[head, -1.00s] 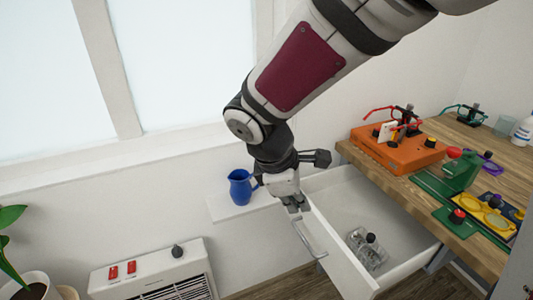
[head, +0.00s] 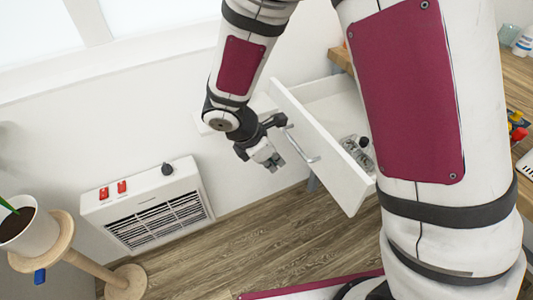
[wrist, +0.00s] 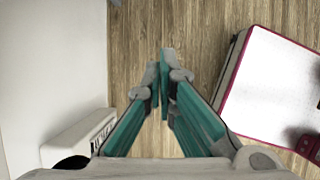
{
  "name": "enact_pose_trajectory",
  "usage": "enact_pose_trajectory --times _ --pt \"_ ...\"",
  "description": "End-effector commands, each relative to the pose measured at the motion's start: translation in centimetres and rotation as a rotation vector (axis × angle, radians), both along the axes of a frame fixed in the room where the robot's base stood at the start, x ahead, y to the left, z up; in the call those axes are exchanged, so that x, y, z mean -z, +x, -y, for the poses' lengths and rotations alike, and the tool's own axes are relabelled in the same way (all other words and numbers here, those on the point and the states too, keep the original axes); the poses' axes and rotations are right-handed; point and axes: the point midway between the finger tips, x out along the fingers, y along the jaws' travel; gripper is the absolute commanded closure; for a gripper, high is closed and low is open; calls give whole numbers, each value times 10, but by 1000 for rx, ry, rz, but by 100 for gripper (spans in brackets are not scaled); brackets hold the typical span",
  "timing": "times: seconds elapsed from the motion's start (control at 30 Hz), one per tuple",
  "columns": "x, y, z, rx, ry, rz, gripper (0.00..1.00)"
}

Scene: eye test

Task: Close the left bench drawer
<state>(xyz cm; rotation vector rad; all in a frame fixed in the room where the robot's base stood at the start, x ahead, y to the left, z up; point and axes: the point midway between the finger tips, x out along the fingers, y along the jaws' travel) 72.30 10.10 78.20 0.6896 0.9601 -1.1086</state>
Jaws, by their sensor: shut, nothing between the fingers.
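The white bench drawer (head: 327,172) stands open in the head view, pulled out from under the wooden bench. Its front panel faces left, with a curved metal handle (head: 305,150) on it. My gripper (head: 278,165) is to the left of the drawer front, outside the drawer and apart from the panel in the picture. In the wrist view, its teal fingers (wrist: 165,55) are together at the tips with nothing between them, pointing over the wood floor. The drawer is not visible in the wrist view. My own arm hides part of the drawer and bench.
Clear parts with a black knob (head: 358,150) lie in the drawer. A white heater (head: 150,210) stands by the wall, also in the wrist view (wrist: 75,140). A wooden plant stand (head: 62,240) holds a white pot (head: 25,232). The wood floor (head: 235,245) is bare between.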

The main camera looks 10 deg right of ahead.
Motion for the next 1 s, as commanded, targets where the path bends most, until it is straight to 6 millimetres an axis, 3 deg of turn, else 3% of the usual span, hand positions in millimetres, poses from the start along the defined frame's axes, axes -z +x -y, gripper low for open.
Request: enact_pose_trajectory --times 0.07,0.33,1.0 --pt "16 2 7 1 -1 -4 100" --pt "7 12 38 3 1 0 100" --pt "5 17 52 2 0 0 100"
